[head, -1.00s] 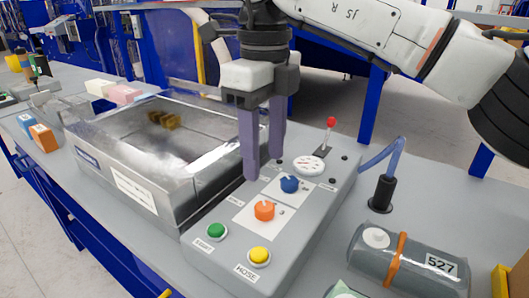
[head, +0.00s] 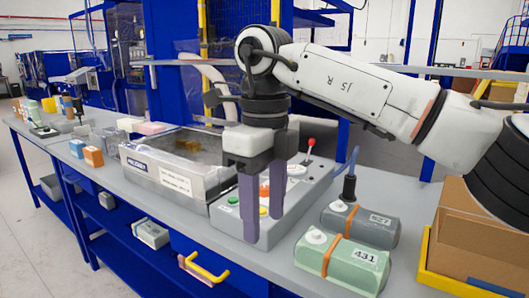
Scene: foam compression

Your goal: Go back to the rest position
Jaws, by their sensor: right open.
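My right gripper (head: 262,203) points down with its two long purple-grey fingers apart and nothing between them. In the head view it hangs in front of the grey control panel (head: 235,222), hiding part of its buttons and knobs. A green button, part of an orange knob and a red-tipped lever (head: 311,146) show on the panel. The metal chamber (head: 170,168) with a clear lid stands left of the panel, with a yellow-brown piece (head: 188,146) inside. My left gripper is not in view.
A green roll marked 431 (head: 342,262) and a grey roll marked 527 (head: 360,224) lie right of the panel. A cardboard box (head: 478,228) stands in a yellow-edged tray at the right. Small blocks (head: 93,156) sit at the left. A yellow drawer handle (head: 205,272) juts out below the table.

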